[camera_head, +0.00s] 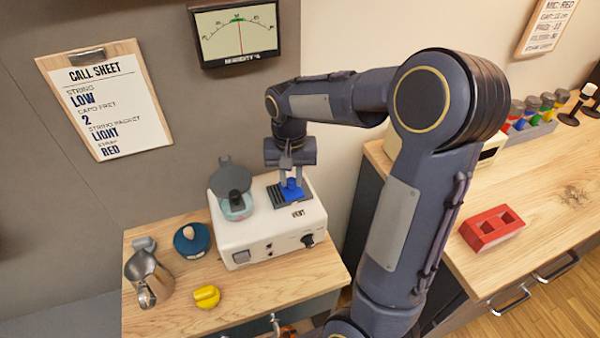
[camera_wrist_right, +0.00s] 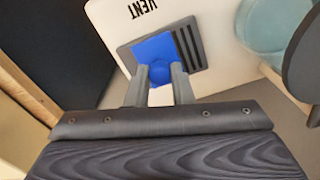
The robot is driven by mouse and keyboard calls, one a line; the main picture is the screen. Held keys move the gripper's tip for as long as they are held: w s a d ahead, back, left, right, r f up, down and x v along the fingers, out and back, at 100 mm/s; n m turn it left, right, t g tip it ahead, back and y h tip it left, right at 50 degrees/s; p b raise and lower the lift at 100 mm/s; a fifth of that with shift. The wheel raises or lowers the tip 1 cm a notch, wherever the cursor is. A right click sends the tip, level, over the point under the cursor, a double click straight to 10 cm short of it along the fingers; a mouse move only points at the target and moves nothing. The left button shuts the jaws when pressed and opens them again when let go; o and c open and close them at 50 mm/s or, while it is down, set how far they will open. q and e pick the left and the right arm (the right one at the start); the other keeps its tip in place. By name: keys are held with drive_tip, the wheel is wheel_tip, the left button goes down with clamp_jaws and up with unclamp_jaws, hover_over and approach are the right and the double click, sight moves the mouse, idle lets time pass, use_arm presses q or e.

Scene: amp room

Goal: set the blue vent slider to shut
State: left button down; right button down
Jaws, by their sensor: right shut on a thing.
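The blue vent slider (camera_head: 291,188) sits on the dark slotted vent plate on top of the white machine (camera_head: 262,250). In the right wrist view the blue slider (camera_wrist_right: 153,50) covers one part of the vent plate, and dark slots (camera_wrist_right: 187,47) show beside it. The word VENT is printed on the machine next to the plate. My right gripper (camera_head: 288,176) reaches down from above, and in the right wrist view its fingers (camera_wrist_right: 160,76) are shut on the slider's knob. My left gripper is not in view.
A glass jar with a dark lid (camera_head: 236,203) stands on the machine beside the vent. A metal pitcher (camera_head: 147,278), a blue round object (camera_head: 191,240) and a yellow object (camera_head: 206,296) are on the wooden table. A red block (camera_head: 491,229) lies on the right counter.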

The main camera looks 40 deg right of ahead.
drive_tip(key=a, duration=0.1)
drive_tip(key=w+a, duration=0.1)
drive_tip(key=a, duration=0.1)
drive_tip(key=c, duration=1.3)
unclamp_jaws()
drive_tip(key=shift+a, duration=0.15)
drive_tip(key=shift+o, duration=0.2)
wheel_tip(320, 180, up, 8)
drive_tip(key=shift+f, duration=0.1)
